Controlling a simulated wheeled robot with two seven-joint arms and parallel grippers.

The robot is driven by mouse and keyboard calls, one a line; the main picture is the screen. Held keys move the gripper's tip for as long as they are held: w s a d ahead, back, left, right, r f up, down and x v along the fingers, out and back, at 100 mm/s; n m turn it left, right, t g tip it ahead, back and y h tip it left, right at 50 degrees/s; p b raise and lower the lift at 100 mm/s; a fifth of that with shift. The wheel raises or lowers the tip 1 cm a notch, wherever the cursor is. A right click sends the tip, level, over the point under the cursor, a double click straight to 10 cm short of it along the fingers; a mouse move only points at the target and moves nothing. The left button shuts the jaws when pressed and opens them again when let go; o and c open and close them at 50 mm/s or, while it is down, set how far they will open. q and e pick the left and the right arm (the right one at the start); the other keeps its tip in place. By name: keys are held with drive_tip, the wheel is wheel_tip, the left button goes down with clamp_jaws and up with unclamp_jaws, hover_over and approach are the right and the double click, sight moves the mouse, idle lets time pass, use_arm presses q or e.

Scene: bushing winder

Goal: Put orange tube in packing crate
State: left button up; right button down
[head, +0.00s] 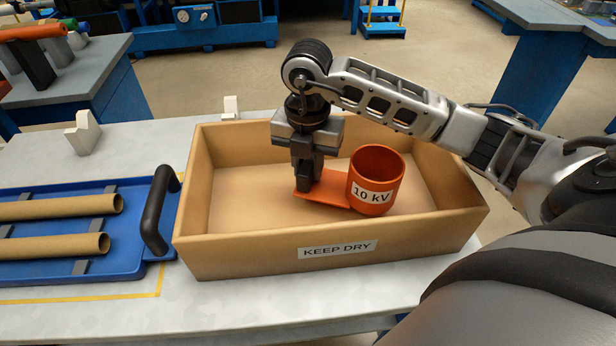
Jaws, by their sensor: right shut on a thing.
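The orange tube (375,168), a short open-topped cylinder with a "10 kV" label, stands upright inside the packing crate, right of its middle. A flat orange tab (335,199) extends from its base to the left. The tan packing crate (250,254) is open at the top, with a "KEEP DRY" label on its front wall. My right gripper (306,186) reaches down into the crate, left of the tube's cylinder, and is shut on the tab. The fingertips partly hide the tab. My left gripper is not in view.
A blue tray (90,268) with a black handle (157,210) and two brown tubes (60,246) lies left of the crate. White notched blocks (83,133) stand behind. A grey bench (75,72) holds coloured rolls at the back left. Bare tabletop shows in front of the crate.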

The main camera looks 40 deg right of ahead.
drive_tip(key=shift+f, duration=1.9)
drive_tip(key=c, duration=1.2)
unclamp_jaws()
wheel_tip(320, 180, up, 12)
drive_tip(key=shift+r+p, duration=0.2)
drive_tip(key=shift+p, duration=0.15)
